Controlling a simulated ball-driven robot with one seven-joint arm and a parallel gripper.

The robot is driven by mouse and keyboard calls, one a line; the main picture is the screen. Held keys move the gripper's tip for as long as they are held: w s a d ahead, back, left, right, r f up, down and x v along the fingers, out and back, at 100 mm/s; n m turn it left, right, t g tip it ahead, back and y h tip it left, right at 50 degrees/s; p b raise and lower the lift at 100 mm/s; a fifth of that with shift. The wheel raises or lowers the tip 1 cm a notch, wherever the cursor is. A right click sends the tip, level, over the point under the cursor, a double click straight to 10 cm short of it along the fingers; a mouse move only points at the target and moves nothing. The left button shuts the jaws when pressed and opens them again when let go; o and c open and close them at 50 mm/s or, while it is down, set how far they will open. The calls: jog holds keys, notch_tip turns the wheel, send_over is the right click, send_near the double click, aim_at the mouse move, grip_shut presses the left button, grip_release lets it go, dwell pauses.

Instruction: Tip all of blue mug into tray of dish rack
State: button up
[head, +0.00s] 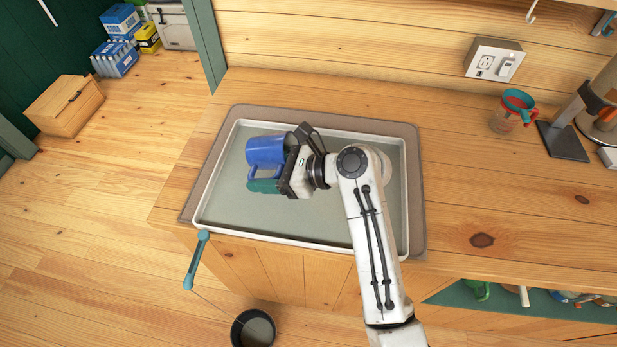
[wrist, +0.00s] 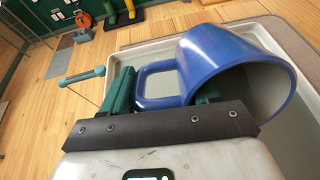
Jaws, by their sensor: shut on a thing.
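The blue mug (head: 265,150) is tipped onto its side above the pale shallow tray (head: 225,203) of the dish rack. It also shows in the wrist view (wrist: 212,55), where its open mouth faces right and downward toward the tray. My gripper (head: 272,176) is shut on the mug's handle, and its green fingers flank the handle in the wrist view (wrist: 158,88). The mug's visible inside looks bare, but its deeper part is hidden. I see no contents on the visible tray floor; my arm hides part of its right side.
The tray lies on a brown-grey mat (head: 418,215) on the wooden counter (head: 480,190). A clear cup with red and teal parts (head: 513,110) stands on the right, near a machine. The counter between is clear. A dark pot (head: 252,329) sits below the front edge.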

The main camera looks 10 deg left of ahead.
aim_at(275, 167)
jog(key=shift+r+y+b, duration=0.1)
jog(key=shift+y+b, duration=0.2)
jog(key=shift+b, duration=0.45)
jog(key=shift+d+r, duration=0.15)
jog(key=shift+d+r+y+p, duration=0.3)
jog(key=shift+d+y, duration=0.35)
jog(key=shift+y, duration=0.15)
jog(key=shift+s+d+r+t+y+b, duration=0.15)
jog(key=shift+d+r+y+b, duration=0.15)
jog(key=shift+y, duration=0.35)
jog(key=shift+w+d+r+t+y+b, duration=0.15)
jog(key=shift+y+b, duration=0.25)
jog(key=shift+y, duration=0.25)
dwell(0.9)
jog(key=shift+s+a+r+p, duration=0.1)
jog(key=shift+a+r+p, duration=0.1)
jog(key=shift+p, duration=0.15)
jog(key=shift+a+f+h, duration=0.5)
jog(key=shift+h, duration=0.55)
jog(key=shift+a+f+h, duration=0.45)
jog(key=shift+f+h, duration=0.05)
jog(key=shift+h, duration=0.55)
